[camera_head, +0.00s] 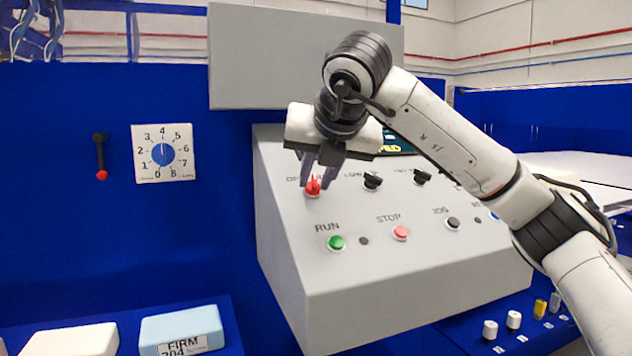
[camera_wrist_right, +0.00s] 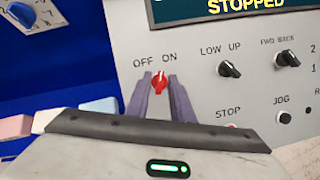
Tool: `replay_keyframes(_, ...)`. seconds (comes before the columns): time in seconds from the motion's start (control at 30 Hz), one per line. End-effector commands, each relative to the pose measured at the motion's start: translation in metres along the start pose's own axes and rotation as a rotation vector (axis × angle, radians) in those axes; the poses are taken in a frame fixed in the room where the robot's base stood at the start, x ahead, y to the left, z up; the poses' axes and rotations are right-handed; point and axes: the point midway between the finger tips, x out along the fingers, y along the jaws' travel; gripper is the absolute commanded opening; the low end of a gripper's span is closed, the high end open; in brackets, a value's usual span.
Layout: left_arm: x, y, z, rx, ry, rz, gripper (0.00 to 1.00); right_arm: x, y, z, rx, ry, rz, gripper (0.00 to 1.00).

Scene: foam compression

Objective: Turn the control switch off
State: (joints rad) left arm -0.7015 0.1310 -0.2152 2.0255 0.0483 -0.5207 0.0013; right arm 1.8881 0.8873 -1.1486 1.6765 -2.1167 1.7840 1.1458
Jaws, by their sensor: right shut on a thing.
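The control switch is a red knob (camera_head: 313,187) at the upper left of the grey sloped control panel (camera_head: 400,275). In the right wrist view the red knob (camera_wrist_right: 159,83) sits below the words OFF and ON, with a light pointer line facing roughly up; I cannot tell exactly which word it points at. My right gripper (camera_head: 319,176) reaches down from above the panel and is shut on the red knob, with one purple finger on each side. The label by the knob is partly covered in the head view. My left gripper is not in view.
A green RUN button (camera_head: 336,243) and a red STOP button (camera_head: 401,233) sit below the knob. Black selector knobs (camera_head: 373,181) stand to its right. The display (camera_wrist_right: 220,8) reads STOPPED. A dial (camera_head: 162,155) is on the blue wall; foam blocks (camera_head: 180,326) lie lower left.

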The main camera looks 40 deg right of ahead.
Motion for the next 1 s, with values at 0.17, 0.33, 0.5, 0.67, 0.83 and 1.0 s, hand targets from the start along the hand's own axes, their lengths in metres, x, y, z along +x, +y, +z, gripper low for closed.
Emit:
replay_keyframes(0.17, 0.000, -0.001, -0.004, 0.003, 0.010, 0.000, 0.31, 0.001, -0.002, -0.001, -0.156, 0.002, 0.056, 0.00)
replay_keyframes(0.33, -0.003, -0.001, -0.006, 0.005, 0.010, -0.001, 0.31, 0.000, -0.002, 0.000, -0.308, 0.004, 0.111, 0.00)
replay_keyframes(0.5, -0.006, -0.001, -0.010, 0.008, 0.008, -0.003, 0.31, 0.000, -0.003, 0.001, -0.461, 0.004, 0.166, 0.00)
replay_keyframes(0.67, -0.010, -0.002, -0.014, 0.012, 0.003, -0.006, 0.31, -0.001, -0.003, 0.002, -0.601, 0.006, 0.217, 0.00)
replay_keyframes(0.83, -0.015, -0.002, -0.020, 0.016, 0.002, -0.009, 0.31, -0.001, -0.004, 0.003, -0.733, 0.006, 0.265, 0.00)
replay_keyframes(1.0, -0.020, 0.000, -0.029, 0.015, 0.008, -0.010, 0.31, 0.000, -0.004, 0.003, -0.839, 0.006, 0.304, 0.00)
